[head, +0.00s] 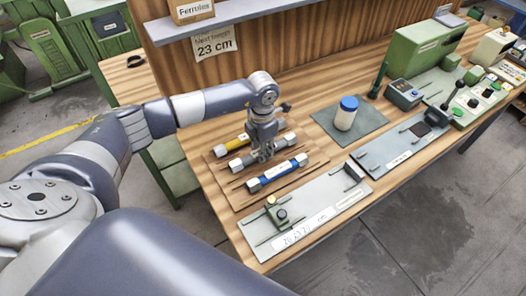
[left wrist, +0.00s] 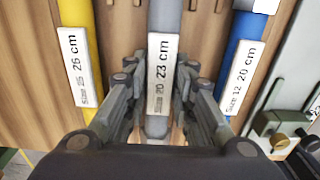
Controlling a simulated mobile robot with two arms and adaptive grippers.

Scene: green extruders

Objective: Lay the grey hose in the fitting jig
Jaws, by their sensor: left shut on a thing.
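The grey hose (head: 240,163) lies on a wooden rack between a yellow hose and a blue hose. My left gripper (head: 264,155) reaches down over its middle and is shut on it. In the left wrist view the grey hose (left wrist: 164,20) runs between the fingers (left wrist: 160,80), with a white label reading "Size 20 23 cm". The hose still appears to be at rack level. A grey plate (head: 325,207), seemingly the fitting jig, has a green clamp block, an end stop and a scale with 20, 23 and 25 cm. My right gripper is out of view.
The yellow hose (head: 232,145) and blue hose (head: 275,177) lie close on either side. A blue-lidded jar (head: 346,114) stands on a mat. Another plate (head: 400,143) and a green machine (head: 425,50) are further right. A sign (head: 214,45) reads 23 cm.

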